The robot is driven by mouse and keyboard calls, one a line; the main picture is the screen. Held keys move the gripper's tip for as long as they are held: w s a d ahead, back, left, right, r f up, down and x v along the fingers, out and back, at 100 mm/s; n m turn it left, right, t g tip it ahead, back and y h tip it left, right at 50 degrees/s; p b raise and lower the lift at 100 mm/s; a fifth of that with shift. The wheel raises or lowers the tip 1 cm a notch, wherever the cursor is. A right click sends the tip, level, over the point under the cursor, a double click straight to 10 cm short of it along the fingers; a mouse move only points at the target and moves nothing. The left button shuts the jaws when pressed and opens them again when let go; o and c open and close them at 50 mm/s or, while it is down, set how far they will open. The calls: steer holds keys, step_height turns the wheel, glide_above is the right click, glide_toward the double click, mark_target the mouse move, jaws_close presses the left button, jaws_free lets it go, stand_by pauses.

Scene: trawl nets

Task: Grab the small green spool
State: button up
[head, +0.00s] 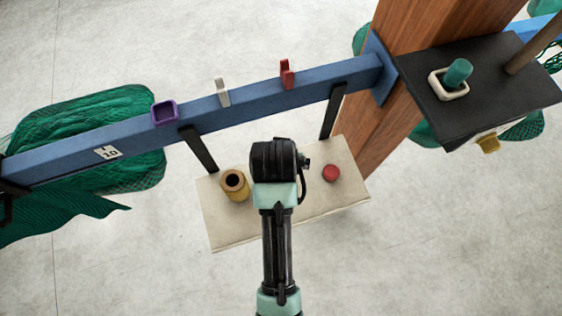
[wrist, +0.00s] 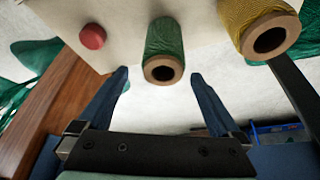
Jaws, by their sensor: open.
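The small green spool (wrist: 164,42) shows in the wrist view, wound with green thread and with a brown hollow core end facing the camera. It is at the cream shelf (wrist: 120,20), between the red round piece and the yellow spool. My gripper (wrist: 160,76) is open, with one dark blue finger to each side of the green spool's near end. Gaps show on both sides, and nothing is held. In the head view my arm covers the gripper and the green spool.
A yellow spool (head: 235,185) stands left on the shelf, and a red round piece (head: 331,173) lies right. A blue beam (head: 230,100) with dark brackets runs behind. A wooden post (head: 415,40) and black shelf (head: 500,110) stand right. Green nets (head: 110,165) hang left.

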steer(key=shift+p+x, duration=0.8)
steer(key=shift+x, duration=2.45)
steer(key=shift+s+a+f, duration=0.1)
steer(key=shift+s+a, duration=0.05)
steer(key=shift+a, duration=0.05)
steer(key=shift+c, duration=0.2)
steer(key=c, duration=1.2)
steer(key=shift+c, duration=0.9)
